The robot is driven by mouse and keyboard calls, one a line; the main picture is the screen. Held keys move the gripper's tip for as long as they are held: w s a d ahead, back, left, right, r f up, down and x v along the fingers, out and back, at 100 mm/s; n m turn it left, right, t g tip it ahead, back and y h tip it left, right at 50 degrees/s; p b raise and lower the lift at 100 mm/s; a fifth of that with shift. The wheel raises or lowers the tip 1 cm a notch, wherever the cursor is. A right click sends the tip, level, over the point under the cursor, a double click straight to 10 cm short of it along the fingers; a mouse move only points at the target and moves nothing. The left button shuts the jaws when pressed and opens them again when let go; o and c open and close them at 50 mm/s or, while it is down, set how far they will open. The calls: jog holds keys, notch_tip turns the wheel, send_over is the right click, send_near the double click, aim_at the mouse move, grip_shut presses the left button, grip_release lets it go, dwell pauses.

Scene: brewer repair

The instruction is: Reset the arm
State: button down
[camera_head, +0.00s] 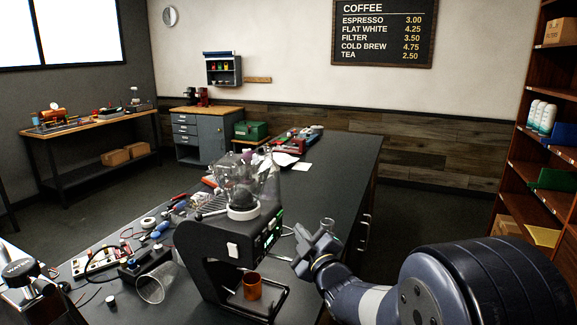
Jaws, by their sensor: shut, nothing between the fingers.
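My gripper (313,254) is at the lower middle of the head view, at the end of my dark arm that comes in from the lower right. It is just right of the black brewer (222,250). Its fingers are shut and hold nothing. The brewer stands upright on the dark counter (336,172). A clear glass vessel (240,180) sits on its top. An orange cup (252,287) stands on its base. I cannot tell whether the gripper touches the brewer; a small gap seems to show.
A small glass (327,226) stands behind my gripper. Tools, cables and a tipped clear beaker (155,285) lie left of the brewer. A wooden shelf (520,150) stands at the right. The floor between counter and shelf is clear. A workbench (95,125) is at the far left.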

jog(key=shift+s+d+b, duration=0.1)
jog(key=shift+s+d, duration=0.25)
jog(key=shift+d, duration=0.45)
jog(key=shift+s+d+b, duration=0.15)
jog(key=shift+s+d, duration=0.15)
jog(key=shift+d, duration=0.55)
jog(key=shift+s+d+b, duration=0.1)
jog(key=shift+s+d, duration=0.25)
jog(key=shift+d, duration=0.45)
jog(key=shift+a, duration=0.1)
jog(key=a, duration=0.1)
jog(key=w+a, duration=0.1)
jog(key=a, duration=0.1)
jog(key=w+a, duration=0.1)
jog(key=a, duration=0.1)
jog(key=shift+f, duration=0.25)
jog(key=shift+d+b, duration=0.15)
jog(key=shift+b, duration=1)
jog(key=shift+b, duration=0.85)
